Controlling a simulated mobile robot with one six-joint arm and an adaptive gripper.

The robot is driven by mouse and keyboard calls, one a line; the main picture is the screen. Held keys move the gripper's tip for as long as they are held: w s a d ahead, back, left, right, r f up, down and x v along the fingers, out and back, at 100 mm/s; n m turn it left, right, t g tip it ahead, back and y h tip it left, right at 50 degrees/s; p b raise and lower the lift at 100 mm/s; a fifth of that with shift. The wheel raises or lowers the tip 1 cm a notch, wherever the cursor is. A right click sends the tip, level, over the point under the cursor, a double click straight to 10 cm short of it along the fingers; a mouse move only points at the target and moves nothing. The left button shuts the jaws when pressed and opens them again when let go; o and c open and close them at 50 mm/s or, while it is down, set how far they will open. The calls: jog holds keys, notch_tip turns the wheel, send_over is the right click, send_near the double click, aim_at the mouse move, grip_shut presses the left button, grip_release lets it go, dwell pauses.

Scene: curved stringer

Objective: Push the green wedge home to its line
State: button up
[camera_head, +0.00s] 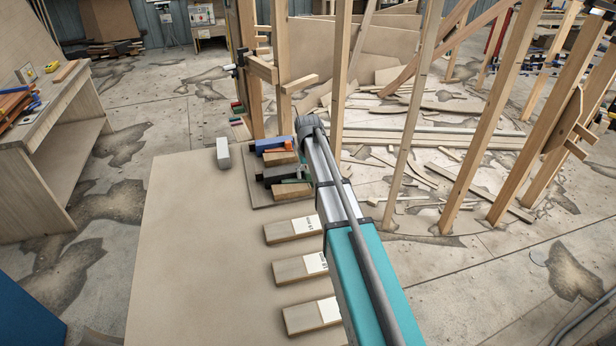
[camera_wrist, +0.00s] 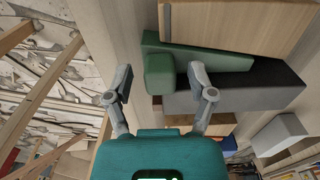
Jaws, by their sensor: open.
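The green wedge (camera_wrist: 205,58) shows in the wrist view, lying between a wooden block (camera_wrist: 235,20) and a grey block with a black face (camera_wrist: 245,90). It tapers toward the right, and its thick squared end is on the left. My gripper (camera_wrist: 161,84) is open, with its fingers spread apart and nothing held between them. The right finger overlaps the wedge in the picture; I cannot tell whether it touches. In the head view my arm reaches to the block stack and partly covers it. I cannot make out the wedge's line.
In the head view, the pale table (camera_head: 190,260) holds several labelled wooden blocks (camera_head: 290,229) in a row and a light grey block (camera_head: 223,153). A blue piece (camera_head: 270,144) lies in the stack. Upright timber posts (camera_head: 340,80) stand close behind. The table's left side is clear.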

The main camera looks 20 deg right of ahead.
aim_at(297, 181)
dwell(0.3)
grip_shut()
jog(key=shift+w+a, duration=0.15)
jog(key=shift+a, duration=0.65)
jog(key=shift+w+a, duration=0.15)
jog(key=shift+a, duration=0.65)
grip_release()
jog(key=shift+a, duration=0.1)
jog(key=shift+d, duration=0.2)
